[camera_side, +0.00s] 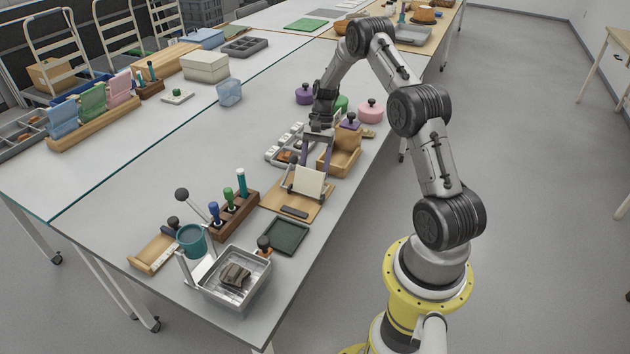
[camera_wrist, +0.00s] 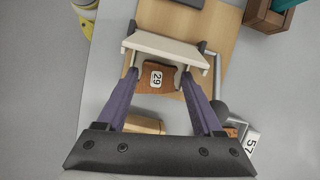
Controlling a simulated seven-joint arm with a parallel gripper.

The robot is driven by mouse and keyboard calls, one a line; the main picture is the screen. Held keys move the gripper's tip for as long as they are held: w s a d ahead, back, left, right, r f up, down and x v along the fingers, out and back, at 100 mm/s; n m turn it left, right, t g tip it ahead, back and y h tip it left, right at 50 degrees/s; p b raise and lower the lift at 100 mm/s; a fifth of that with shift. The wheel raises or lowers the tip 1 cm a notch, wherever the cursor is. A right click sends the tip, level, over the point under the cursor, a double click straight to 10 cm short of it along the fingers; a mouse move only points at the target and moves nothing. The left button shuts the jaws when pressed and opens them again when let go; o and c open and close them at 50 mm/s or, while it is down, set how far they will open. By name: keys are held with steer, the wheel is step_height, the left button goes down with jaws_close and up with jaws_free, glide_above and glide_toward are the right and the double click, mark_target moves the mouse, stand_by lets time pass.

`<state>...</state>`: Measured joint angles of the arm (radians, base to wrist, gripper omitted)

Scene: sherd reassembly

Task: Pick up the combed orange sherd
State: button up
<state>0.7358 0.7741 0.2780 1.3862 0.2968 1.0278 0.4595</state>
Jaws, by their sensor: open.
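An orange-brown sherd (camera_wrist: 156,78) with a white tag reading 29 shows in the wrist view, on or just over the wooden board (camera_wrist: 222,30). The pale upright plate of a small stand (camera_wrist: 165,50) is beside it and seems to cover its far edge. I cannot make out combing on it. My gripper (camera_wrist: 159,77) is open, with one purple fingertip on each side of this sherd; contact cannot be told. In the side view my gripper (camera_side: 316,165) points down behind the stand's pale plate (camera_side: 308,181). The sherd cannot be made out there.
Another orange piece (camera_wrist: 231,132) lies near a 57 tag at the wrist view's lower right. A compartment tray (camera_side: 284,146) is left of my gripper, a wooden holder (camera_side: 338,160) right. A dark tray (camera_side: 285,236) and a metal basin (camera_side: 234,278) stand nearer the front.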

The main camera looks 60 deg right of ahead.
steer(key=shift+x, duration=1.4)
steer(key=shift+r, duration=0.1)
jaws_close()
